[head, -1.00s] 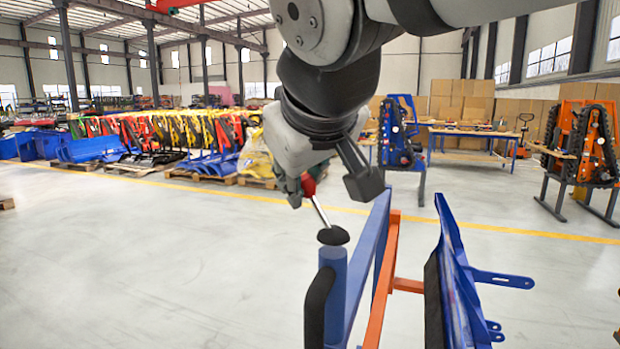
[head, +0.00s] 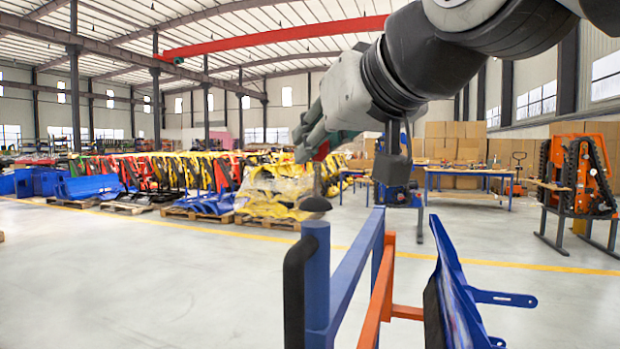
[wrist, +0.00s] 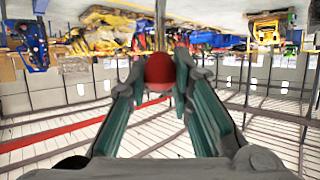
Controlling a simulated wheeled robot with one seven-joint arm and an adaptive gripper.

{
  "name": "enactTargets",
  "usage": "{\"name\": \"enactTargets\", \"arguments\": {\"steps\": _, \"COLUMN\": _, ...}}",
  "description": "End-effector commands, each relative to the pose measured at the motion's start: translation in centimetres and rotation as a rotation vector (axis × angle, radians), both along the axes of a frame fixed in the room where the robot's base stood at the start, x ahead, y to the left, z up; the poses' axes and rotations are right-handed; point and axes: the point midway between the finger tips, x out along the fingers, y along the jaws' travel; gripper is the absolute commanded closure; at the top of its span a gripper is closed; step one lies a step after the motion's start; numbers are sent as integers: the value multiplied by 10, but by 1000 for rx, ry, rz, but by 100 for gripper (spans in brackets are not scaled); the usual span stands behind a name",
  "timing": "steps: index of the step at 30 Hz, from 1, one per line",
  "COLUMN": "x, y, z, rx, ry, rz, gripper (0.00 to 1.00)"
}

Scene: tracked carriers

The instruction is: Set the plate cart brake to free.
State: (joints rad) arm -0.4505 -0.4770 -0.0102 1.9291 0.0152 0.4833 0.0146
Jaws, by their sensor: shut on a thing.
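The brake lever has a red ball knob (head: 321,151) on a thin metal rod, above a black rubber boot (head: 316,204). The boot sits on top of the cart's blue post (head: 317,275). The rod looks about upright. My gripper (head: 310,143) comes in from the upper right and is shut on the knob. The wrist view shows the red knob (wrist: 159,72) between the two green-grey fingers, with the rod running on beyond it. The fingers partly hide the knob in the head view.
The cart has a blue rail (head: 352,275), an orange bar (head: 377,300), a black handle (head: 296,290) and a blue plate with brackets (head: 462,295) at the right. An orange tracked carrier (head: 580,180) stands far right. Open floor (head: 130,280) lies to the left.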

Motion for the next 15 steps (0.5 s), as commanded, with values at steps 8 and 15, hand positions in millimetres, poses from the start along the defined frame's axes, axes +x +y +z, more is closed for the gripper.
{"name": "enactTargets", "arguments": {"steps": 8, "x": -3, "y": -16, "z": -8, "rx": 181, "ry": -70, "rz": 0, "gripper": 100}}
{"name": "enactTargets", "arguments": {"steps": 15, "x": -7, "y": -27, "z": -10, "rx": 309, "ry": -115, "rz": -1, "gripper": 100}}
